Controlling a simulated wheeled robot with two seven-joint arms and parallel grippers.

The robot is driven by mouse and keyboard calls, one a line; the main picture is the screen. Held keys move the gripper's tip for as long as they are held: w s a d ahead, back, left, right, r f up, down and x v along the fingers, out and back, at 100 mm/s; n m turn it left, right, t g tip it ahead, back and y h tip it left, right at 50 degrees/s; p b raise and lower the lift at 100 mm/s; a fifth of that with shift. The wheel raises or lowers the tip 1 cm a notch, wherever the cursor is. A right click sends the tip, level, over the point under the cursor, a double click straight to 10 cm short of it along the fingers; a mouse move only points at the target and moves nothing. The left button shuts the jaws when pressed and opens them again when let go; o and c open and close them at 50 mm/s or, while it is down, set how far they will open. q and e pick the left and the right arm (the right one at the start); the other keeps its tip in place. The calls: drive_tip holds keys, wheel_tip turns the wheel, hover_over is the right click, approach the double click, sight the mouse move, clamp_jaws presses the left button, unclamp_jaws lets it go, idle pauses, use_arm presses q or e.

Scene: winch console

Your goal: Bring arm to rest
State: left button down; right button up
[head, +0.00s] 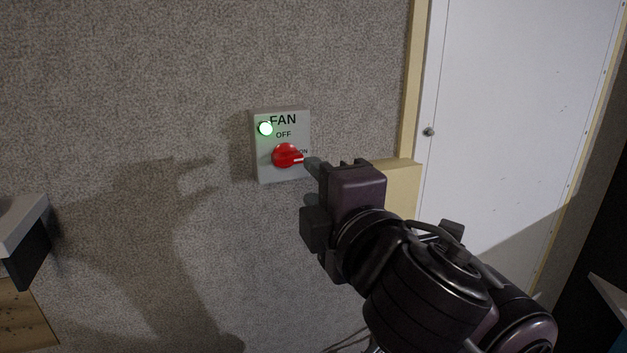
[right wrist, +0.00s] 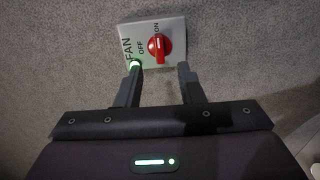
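The fan switch box (head: 263,166) is a grey plate on the wall, marked FAN, OFF and ON. Its red knob (head: 285,156) has its white pointer turned right, to ON. A green lamp (head: 265,128) on the box is lit. My right gripper (head: 312,168) is just right of the knob in the head view. In the right wrist view, its two fingers (right wrist: 160,74) are apart and empty, and the knob (right wrist: 159,45) shows beyond the fingertips with a gap. The left fingertip overlaps the lamp's edge there. My left gripper is not in view.
A white door (head: 510,130) with a round handle (head: 428,132) and a wooden frame (head: 411,80) stands to the right. A grey-topped ledge (head: 22,222) juts in at the left edge. The textured wall (head: 130,90) around the box is otherwise bare.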

drive_tip(key=s+d+f+m+g+h, duration=0.1)
drive_tip(key=d+f+m+g, duration=0.3)
drive_tip(key=f, duration=0.7)
drive_tip(key=s+d+f+m+g+h, duration=0.2)
drive_tip(key=d+f+m, duration=0.3)
drive_tip(key=f, duration=0.5)
drive_tip(key=s+d+f+m+g+h, duration=0.1)
drive_tip(key=d+f+m+g, duration=0.3)
drive_tip(key=f, duration=0.7)
drive_tip(key=s+d+f+m+g+h, duration=0.1)
drive_tip(key=s+d+f+m+g, duration=0.25)
drive_tip(key=s+f+m, duration=0.6)
wheel_tip(320, 180, down, 29)
drive_tip(key=n+g+b, duration=0.1)
drive_tip(key=n+b, duration=0.2)
drive_tip(key=s+f+b, duration=0.1)
drive_tip(key=s+f, duration=0.3)
drive_tip(key=f, duration=0.3)
drive_tip(key=s+f, duration=0.4)
drive_tip(key=f, duration=0.4)
drive_tip(key=s+d+f+g+b, duration=0.1)
drive_tip(key=s+d+f, duration=0.2)
drive_tip(key=s+f, duration=0.8)
drive_tip(key=s, duration=0.3)
drive_tip(key=shift+s+d+f+g+h, duration=0.15)
drive_tip(key=shift+f+g+h, duration=0.05)
drive_tip(key=shift+g+h, duration=0.15)
